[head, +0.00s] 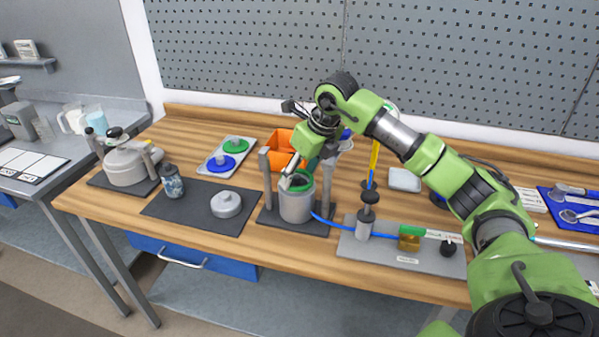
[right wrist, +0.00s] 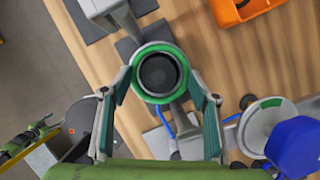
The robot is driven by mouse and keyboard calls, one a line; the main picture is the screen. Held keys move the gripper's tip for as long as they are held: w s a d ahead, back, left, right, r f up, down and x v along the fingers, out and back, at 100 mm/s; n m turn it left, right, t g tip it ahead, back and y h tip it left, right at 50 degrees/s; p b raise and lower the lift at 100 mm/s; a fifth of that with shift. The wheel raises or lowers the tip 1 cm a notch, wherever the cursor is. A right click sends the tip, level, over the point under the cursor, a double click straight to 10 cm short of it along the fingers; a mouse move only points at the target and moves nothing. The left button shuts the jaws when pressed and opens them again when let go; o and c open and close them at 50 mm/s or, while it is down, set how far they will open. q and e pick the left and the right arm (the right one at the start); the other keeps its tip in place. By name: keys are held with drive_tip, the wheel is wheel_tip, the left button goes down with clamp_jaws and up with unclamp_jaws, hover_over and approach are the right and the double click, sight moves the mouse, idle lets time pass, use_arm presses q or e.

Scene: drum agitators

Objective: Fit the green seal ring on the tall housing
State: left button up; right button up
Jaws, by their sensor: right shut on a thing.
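The green seal ring (right wrist: 137,76) is in my right gripper (right wrist: 159,88), whose two fingers hold it from opposite sides. In the head view my right gripper (head: 296,181) points down at the top of the grey housing (head: 296,207), which stands upright between two grey posts. The ring (head: 308,181) shows there at the housing's mouth, partly hidden by the gripper. In the right wrist view a dark round opening shows through the ring, roughly centred in it. I cannot tell whether the ring is seated or just above the rim. My left gripper is not in view.
A tray (head: 211,167) with green and blue discs and a grey lid (head: 226,204) on a dark mat lie to the left. An orange bin (head: 283,147) is behind. A grey plate (head: 391,256) with a valve and blue hose is close at right.

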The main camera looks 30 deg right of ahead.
drive_tip(key=shift+f, duration=0.2)
idle(0.3)
drive_tip(key=shift+f+b, duration=0.45)
idle(0.5)
drive_tip(key=o, duration=1)
